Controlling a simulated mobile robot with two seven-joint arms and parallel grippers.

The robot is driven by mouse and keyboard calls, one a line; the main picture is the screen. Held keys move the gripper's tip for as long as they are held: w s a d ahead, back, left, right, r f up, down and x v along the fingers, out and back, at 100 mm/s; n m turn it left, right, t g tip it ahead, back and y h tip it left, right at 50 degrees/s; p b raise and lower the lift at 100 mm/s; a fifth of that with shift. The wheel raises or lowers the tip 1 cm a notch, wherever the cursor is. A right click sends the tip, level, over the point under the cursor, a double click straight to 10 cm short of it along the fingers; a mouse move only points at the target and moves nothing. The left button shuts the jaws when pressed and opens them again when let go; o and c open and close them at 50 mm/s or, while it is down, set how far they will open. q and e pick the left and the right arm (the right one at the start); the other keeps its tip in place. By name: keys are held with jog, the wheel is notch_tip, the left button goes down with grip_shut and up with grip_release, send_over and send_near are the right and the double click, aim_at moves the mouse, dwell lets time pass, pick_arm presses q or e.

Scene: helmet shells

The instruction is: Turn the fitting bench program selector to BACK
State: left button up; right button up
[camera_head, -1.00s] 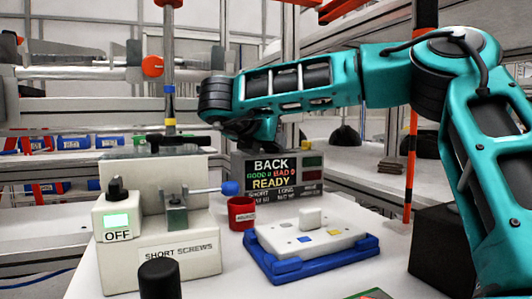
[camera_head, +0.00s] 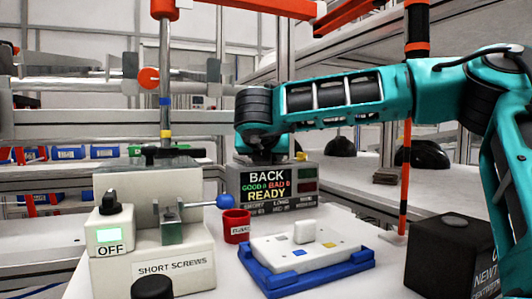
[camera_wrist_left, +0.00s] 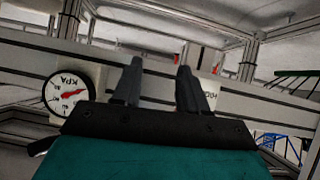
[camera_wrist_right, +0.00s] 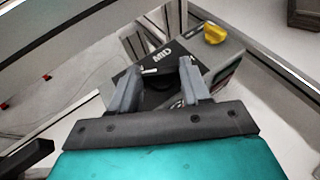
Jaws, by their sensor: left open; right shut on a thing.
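The fitting bench display box (camera_head: 276,187) stands at the back middle of the bench in the head view, its screen reading BACK, GOOD 0, BAD 0, READY. My right gripper (camera_wrist_right: 160,78) is at the top of this box, shut on the selector knob, which is dark and mostly hidden between the fingers. A black plate marked MID (camera_wrist_right: 170,55) lies just beyond the fingertips in the right wrist view. In the head view my right wrist covers the knob. My left gripper (camera_wrist_left: 155,78) is open and empty, away from the bench, facing a rail.
A yellow knob (camera_wrist_right: 214,33) sits on the box beside the plate. In front are a red cup (camera_head: 236,228), a blue tray (camera_head: 310,280) with a white block, and the SHORT SCREWS unit (camera_head: 190,277) with a blue-tipped lever. A black box (camera_head: 440,260) stands at right.

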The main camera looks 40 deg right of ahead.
jog(key=o, duration=1.1)
jog(key=shift+c, duration=0.2)
jog(key=v, duration=1.3)
